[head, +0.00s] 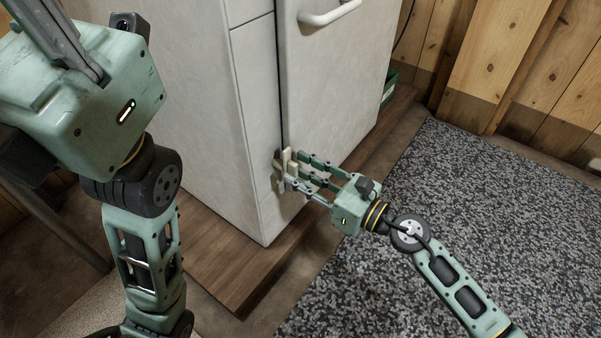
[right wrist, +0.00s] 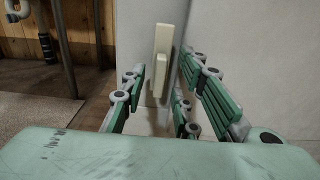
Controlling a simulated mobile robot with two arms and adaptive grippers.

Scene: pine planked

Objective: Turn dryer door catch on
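The white dryer (head: 240,120) stands on a wooden platform, its door (head: 340,90) facing right with a white handle (head: 329,13) near the top. A small cream door catch (head: 287,161) sits low at the door's edge. The catch also shows in the right wrist view (right wrist: 162,52), upright, between and beyond my fingers. My right gripper (head: 298,175) is open at the catch, with its fingers spread around it; contact cannot be made out. My left gripper (head: 75,25) is at the upper left, only partly in frame, and its fingertips are cut off.
The wooden platform (head: 225,255) extends under the dryer. A speckled grey mat (head: 430,225) covers the floor at right. A green box (head: 390,85) stands behind the dryer door. Pine planks (head: 510,60) line the back wall.

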